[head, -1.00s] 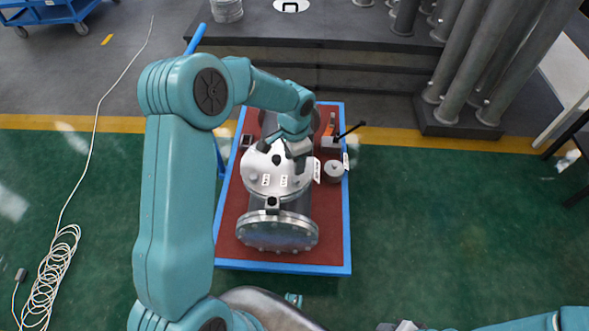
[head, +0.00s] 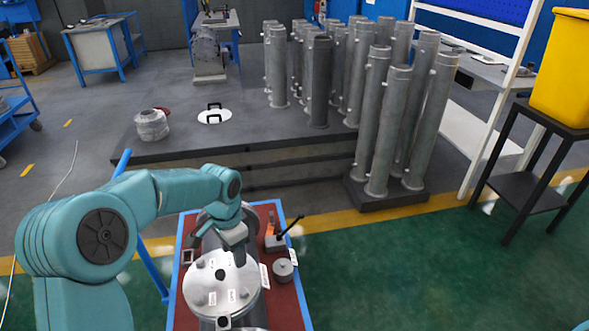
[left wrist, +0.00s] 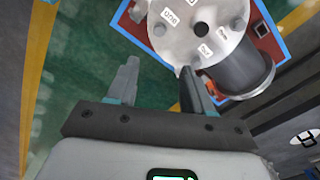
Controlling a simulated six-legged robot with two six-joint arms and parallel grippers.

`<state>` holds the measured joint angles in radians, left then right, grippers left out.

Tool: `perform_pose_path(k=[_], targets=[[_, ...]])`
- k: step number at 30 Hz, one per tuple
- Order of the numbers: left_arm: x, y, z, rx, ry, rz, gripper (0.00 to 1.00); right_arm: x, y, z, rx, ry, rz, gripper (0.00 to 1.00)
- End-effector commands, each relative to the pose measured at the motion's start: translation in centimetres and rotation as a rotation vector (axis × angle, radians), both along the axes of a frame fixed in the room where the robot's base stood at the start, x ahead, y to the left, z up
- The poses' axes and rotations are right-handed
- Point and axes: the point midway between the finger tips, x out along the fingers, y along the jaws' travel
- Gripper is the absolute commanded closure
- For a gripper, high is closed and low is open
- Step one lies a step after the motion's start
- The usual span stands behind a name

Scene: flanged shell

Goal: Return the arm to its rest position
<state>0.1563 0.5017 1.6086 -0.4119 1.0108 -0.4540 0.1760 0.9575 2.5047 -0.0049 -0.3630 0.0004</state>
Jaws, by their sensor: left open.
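The flanged shell, with a pale round plate (head: 215,290) carrying small white labels and a dark central hole, lies on the red, blue-edged cart in the head view. Its lower end is cut off by the frame. My left gripper (head: 238,250) hangs over the far right part of the plate, with its arm coming in from the left. In the left wrist view the two fingers (left wrist: 160,88) are apart with nothing between them. The plate and dark grey body (left wrist: 240,75) show beyond the fingertips. My right gripper is out of view.
A small round grey part (head: 284,270) and a black-handled tool (head: 280,240) sit on the cart's right side. A dark step platform (head: 270,165) with standing grey pipes (head: 390,130) lies behind. A black stand with a yellow bin (head: 560,75) is at right. Green floor is clear right of the cart.

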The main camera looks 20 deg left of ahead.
Motion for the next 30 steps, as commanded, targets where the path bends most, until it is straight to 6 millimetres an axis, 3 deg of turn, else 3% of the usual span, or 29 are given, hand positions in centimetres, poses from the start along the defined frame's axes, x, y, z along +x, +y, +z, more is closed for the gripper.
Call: perform_pose_path(k=[5,8,12,16,18,22,25,30], targets=[[-0.3,-1.4,-1.9,-0.031,0.004,0.01,0.49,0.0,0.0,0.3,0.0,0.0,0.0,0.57],[-1.5,-4.9,-6.2,-0.11,0.008,0.052,0.49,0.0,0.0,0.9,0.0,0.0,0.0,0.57],[-6.6,-11.9,-13.5,-0.259,0.034,0.212,0.49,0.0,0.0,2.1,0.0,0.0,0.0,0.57],[-13.0,-16.6,-17.7,-0.341,0.065,0.425,0.49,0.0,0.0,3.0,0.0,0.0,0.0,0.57],[-16.1,-17.9,-18.7,-0.353,0.079,0.523,0.49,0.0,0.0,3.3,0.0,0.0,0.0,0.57],[-19.8,-18.9,-19.5,-0.351,0.087,0.645,0.49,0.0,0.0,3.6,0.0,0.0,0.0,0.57],[-20.8,-19.0,-19.6,-0.347,0.085,0.684,0.49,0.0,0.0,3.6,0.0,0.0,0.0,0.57],[-20.9,-19.0,-19.7,-0.346,0.082,0.69,0.49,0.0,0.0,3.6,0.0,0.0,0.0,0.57]])
